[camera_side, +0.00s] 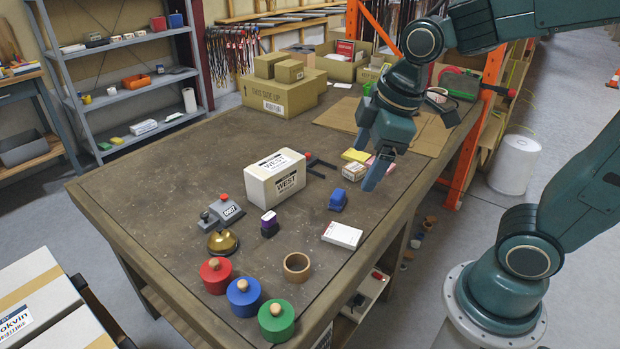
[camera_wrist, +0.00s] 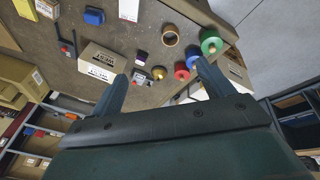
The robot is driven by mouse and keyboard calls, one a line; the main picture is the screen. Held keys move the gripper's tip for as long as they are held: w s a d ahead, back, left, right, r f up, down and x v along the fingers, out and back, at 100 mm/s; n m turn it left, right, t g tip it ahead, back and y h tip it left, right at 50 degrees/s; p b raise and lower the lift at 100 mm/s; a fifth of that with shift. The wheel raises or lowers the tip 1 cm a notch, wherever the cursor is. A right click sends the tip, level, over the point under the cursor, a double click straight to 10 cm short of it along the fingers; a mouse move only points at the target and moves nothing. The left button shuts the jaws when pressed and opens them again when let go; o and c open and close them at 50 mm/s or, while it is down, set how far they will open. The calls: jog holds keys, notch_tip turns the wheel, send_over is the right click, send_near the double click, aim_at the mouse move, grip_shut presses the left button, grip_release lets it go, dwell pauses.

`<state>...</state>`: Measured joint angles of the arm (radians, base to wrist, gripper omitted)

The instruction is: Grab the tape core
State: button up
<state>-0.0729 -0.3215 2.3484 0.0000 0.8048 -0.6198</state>
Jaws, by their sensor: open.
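The tape core (camera_side: 297,267) is a short brown ring lying flat near the front edge of the table, right of the red, blue and green knobbed pots. It also shows in the wrist view (camera_wrist: 170,35), beyond my fingertips at the top. My gripper (camera_side: 373,165) is above the table's right side, well behind and above the tape core and apart from it. In the wrist view my gripper (camera_wrist: 160,80) has its two fingers spread wide with nothing between them.
The red pot (camera_side: 216,275), blue pot (camera_side: 244,297) and green pot (camera_side: 277,320) stand left of the core. A brass bell (camera_side: 222,242), white box (camera_side: 275,177), blue item (camera_side: 338,199) and white card pack (camera_side: 342,235) lie nearby. The table's left side is clear.

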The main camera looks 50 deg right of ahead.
jog(key=w+a+f+n+g, duration=0.2)
jog(key=w+a+f+n, duration=0.1)
jog(key=w+f+n, duration=0.4)
jog(key=n+g, duration=0.2)
jog(key=n, duration=0.5)
send_over(297, 264)
jog(key=s+a, duration=0.2)
notch_tip(297, 264, down, 9)
jog(key=shift+f, duration=0.15)
jog(key=shift+f, duration=0.1)
jog(key=shift+m, duration=0.3)
notch_tip(297, 264, down, 8)
jog(key=shift+s+r, duration=0.1)
jog(key=shift+f, duration=0.25)
jog(key=shift+f, duration=0.15)
jog(key=shift+w+f, duration=0.15)
jog(key=shift+f, duration=1.1)
jog(key=shift+w+f, duration=0.1)
jog(key=shift+f, duration=1.1)
